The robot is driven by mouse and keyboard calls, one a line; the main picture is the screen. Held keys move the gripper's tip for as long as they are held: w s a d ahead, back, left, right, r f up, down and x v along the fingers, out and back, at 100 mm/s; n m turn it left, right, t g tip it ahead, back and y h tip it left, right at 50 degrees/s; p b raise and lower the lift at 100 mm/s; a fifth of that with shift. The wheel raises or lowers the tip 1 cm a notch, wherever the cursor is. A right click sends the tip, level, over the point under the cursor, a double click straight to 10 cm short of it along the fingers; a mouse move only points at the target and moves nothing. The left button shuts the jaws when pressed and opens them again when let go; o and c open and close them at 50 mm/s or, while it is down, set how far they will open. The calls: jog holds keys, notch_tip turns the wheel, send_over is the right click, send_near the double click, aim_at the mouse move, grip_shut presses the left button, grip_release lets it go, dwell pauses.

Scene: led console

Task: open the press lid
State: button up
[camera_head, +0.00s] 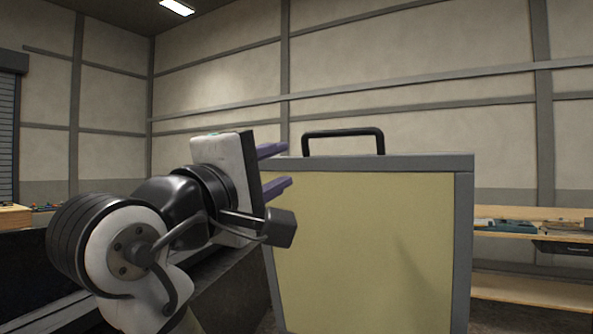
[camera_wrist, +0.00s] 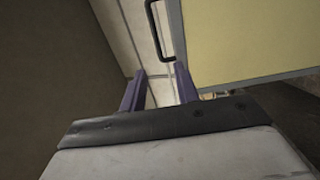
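The press lid (camera_head: 365,250) is a yellow-olive panel with a grey frame, standing upright in front of me in the head view. A black bar handle (camera_head: 343,132) rises from its top edge. In the wrist view the lid (camera_wrist: 235,40) is at the upper right and the handle (camera_wrist: 152,30) at the top centre. My gripper (camera_head: 283,168) has two purple fingers, spread apart with nothing between them. It is left of the handle and a little lower, near the lid's upper left corner. In the wrist view the open fingers (camera_wrist: 160,82) point toward the handle, apart from it.
A wooden shelf bench (camera_head: 530,290) with several items stands at the right behind the lid. Another wooden surface (camera_head: 14,217) with small items is at the far left. The space above the handle is clear up to the wall.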

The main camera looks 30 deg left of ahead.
jog(key=shift+b+v, duration=0.3)
jog(key=shift+v, duration=1.5)
jog(key=shift+s, duration=0.1)
